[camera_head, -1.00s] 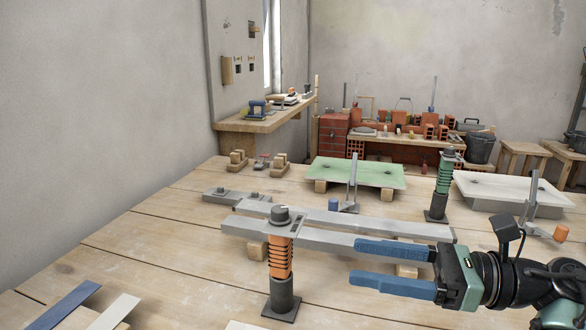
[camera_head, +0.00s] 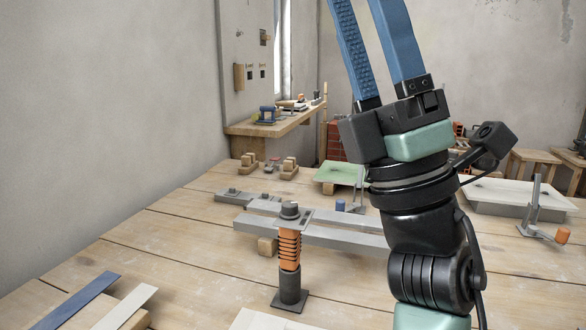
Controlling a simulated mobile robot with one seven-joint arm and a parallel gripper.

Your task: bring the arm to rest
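My gripper (camera_head: 372,25) is raised in front of the camera, its two blue fingers pointing up. The fingers are spread apart, with only bare wall showing between them. The upper ends of the fingers run out of the top of the picture. My wrist and forearm stand nearly upright below it, right of the middle, and hide part of the table behind.
An orange-ribbed post (camera_head: 289,250) stands on the wooden table (camera_head: 190,270), with grey beams (camera_head: 340,233) behind it. A green panel (camera_head: 338,173) is partly hidden by my arm. A pale slab (camera_head: 500,194) lies at right. Blue (camera_head: 78,300) and white strips lie front left.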

